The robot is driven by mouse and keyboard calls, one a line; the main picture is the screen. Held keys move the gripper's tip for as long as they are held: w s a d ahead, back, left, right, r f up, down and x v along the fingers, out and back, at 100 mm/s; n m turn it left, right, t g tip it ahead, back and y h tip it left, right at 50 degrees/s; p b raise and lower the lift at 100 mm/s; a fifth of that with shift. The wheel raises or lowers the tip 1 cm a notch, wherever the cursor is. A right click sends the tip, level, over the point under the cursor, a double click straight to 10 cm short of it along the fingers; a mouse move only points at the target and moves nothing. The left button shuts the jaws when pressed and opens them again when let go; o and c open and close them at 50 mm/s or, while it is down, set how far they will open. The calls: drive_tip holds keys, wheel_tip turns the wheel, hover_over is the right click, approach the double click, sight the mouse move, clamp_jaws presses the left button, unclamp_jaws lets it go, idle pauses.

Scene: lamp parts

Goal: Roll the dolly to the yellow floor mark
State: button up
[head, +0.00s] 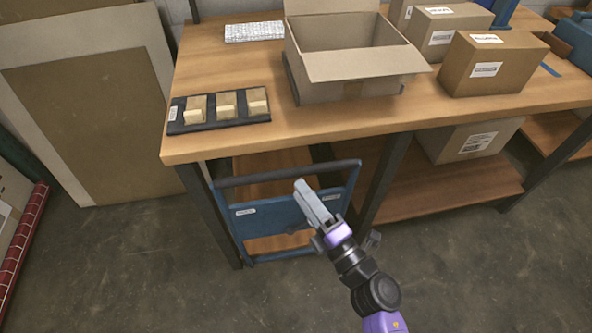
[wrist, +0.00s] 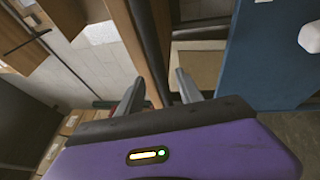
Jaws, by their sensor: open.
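The blue dolly (head: 272,222) stands on the floor under the front edge of the workbench, beside a dark table leg. It has a blue panel with a small white label and a dark horizontal handle bar (head: 285,173) across its top. My gripper (head: 312,200) is in front of the dolly's right part in the head view and hides some of it. In the wrist view my gripper (wrist: 160,90) shows two spread fingers with nothing held between them. A blue panel (wrist: 275,55), likely the dolly's, is right of the fingers. No yellow floor mark is visible.
The workbench (head: 300,122) carries an open carton (head: 350,75), closed boxes (head: 493,60) and a black tray (head: 200,128) with wooden blocks. Another box (head: 470,140) sits on its lower shelf. Boards (head: 95,110) lean at left. The concrete floor (head: 130,260) in front is clear.

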sight(288, 174)
drive_tip(key=x, duration=0.6)
drive_tip(key=shift+w+a, duration=0.15)
drive_tip(key=shift+a, duration=0.05)
clamp_jaws()
idle(1.2)
